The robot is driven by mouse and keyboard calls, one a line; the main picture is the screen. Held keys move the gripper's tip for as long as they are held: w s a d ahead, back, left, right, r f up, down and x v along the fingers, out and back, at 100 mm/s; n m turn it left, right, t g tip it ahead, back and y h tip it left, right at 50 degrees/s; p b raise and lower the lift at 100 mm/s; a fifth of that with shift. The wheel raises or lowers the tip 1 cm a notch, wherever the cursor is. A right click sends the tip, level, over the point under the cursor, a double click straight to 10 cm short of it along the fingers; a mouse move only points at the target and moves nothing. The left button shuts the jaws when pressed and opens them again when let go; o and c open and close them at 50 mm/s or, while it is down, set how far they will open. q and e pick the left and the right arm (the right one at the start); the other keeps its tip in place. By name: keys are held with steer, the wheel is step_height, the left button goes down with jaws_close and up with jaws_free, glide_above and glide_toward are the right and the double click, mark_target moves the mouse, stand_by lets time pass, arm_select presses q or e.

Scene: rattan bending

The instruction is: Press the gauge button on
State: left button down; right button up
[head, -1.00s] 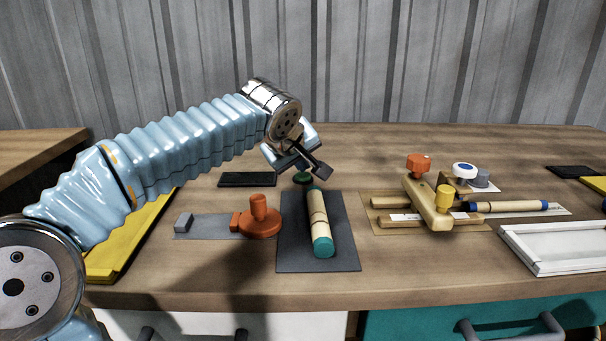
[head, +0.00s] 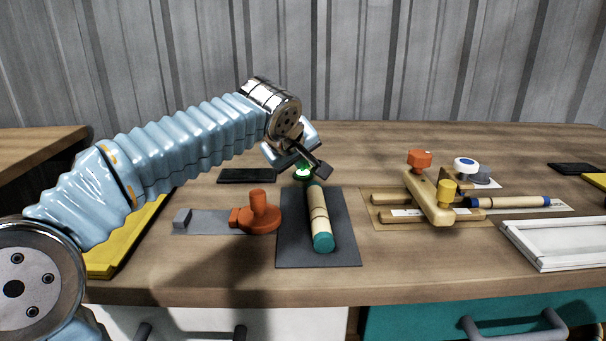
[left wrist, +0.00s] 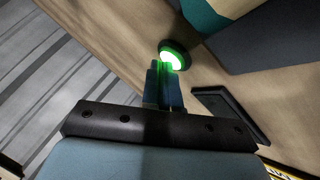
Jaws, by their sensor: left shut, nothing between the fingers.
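The gauge button (head: 303,174) is a small round button on the table behind the dark mat, and it glows green. It also shows lit bright green in a dark ring in the left wrist view (left wrist: 173,57). My left gripper (head: 311,169) is shut and empty, with its fingertips right at the button. In the left wrist view the closed fingers (left wrist: 163,75) reach the button's edge, lit green; whether they still touch it I cannot tell. My right gripper is not in view.
A rattan pole with a teal end (head: 319,220) lies on the dark mat (head: 345,240). An orange clamp (head: 259,215) stands left, a black slab (head: 247,176) behind it. A wooden jig (head: 432,200) and white frame (head: 555,243) are right. The table's back is clear.

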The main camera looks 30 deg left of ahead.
mark_target(301, 175)
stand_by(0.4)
arm_select(q)
steer(key=shift+r, duration=0.3)
step_height(301, 175, up, 5)
steer(key=p, duration=0.4)
steer(key=shift+r, duration=0.55)
